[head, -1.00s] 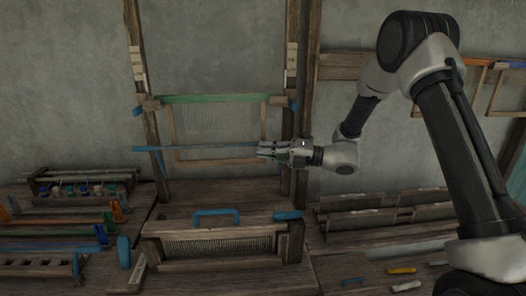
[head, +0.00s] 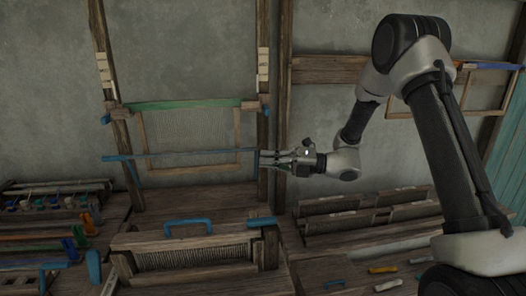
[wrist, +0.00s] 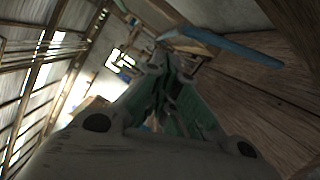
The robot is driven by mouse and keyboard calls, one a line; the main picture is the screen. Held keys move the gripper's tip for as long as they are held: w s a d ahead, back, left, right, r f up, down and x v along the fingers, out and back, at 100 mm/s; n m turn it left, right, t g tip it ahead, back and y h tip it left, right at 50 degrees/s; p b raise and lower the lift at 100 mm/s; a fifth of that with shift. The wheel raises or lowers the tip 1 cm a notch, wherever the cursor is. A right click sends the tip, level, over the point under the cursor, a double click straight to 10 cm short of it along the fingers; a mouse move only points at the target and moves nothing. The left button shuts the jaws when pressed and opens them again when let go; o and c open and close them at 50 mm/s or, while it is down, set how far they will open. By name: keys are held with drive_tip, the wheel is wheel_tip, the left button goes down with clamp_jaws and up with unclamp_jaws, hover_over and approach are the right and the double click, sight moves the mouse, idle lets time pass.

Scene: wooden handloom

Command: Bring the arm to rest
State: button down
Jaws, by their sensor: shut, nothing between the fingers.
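My gripper (head: 287,160) is shut and empty. In the head view it points left, level, in front of the loom's right upright post (head: 262,95), at about the height of a long blue-ended bar (head: 190,153). I cannot tell whether it touches the post or the bar. In the wrist view its closed fingers (wrist: 165,85) fill the middle, with nothing between them. My arm is bent, its elbow high at the right of the head view.
The loom has a green top bar (head: 185,104) and a lower frame with a blue handle (head: 188,225). Racks with coloured tools (head: 50,245) stand at the left. Slotted wooden racks (head: 350,207) lie at the right below my arm. A blue bar (wrist: 235,48) crosses the wrist view's top.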

drive_tip(key=s+d+f+n+g+h, duration=0.35)
drive_tip(key=s+f+n, duration=0.4)
drive_tip(key=n, duration=0.25)
drive_tip(key=s+d+n+g+h, duration=0.3)
drive_tip(key=s+d+n+h, duration=0.2)
drive_tip(key=s+d+n, duration=0.4)
drive_tip(key=s+d+r+n+t+h, duration=0.4)
drive_tip(key=s+d+r+n+h, duration=0.1)
drive_tip(key=s+d+r+n, duration=0.1)
drive_tip(key=s+d+r+n+t+h, duration=0.4)
drive_tip(key=s+d+r+n, duration=0.3)
drive_tip(key=d+r, duration=0.3)
drive_tip(key=d+n+h, duration=0.1)
drive_tip(key=d, duration=0.2)
drive_tip(key=shift+d+r, duration=0.2)
drive_tip(key=shift+t, duration=0.25)
